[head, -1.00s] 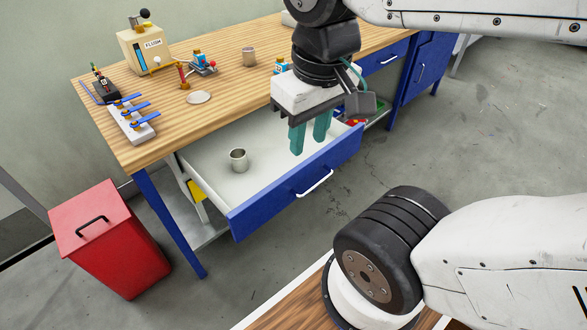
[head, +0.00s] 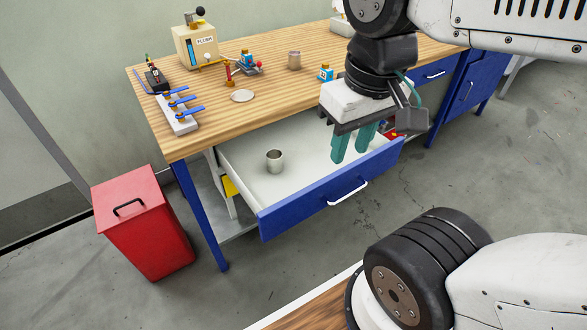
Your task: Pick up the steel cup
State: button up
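A small steel cup (head: 275,161) stands upright on the white floor of the open drawer (head: 240,160), towards its left part.
The bench top (head: 225,110) holds a beige flush box (head: 195,45), a blue-levered valve block (head: 180,112), a pale disc (head: 243,96) and a small blue-and-white bottle (head: 326,72). A red bin (head: 145,225) stands left of the bench. The floor in front is clear.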

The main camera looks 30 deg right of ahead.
aim_at(274, 157)
jog(key=u, duration=3.1)
jog(key=k, duration=1.5)
jog(key=z, duration=2.1)
jog(key=i, duration=0.5)
jog(key=z, duration=0.1)
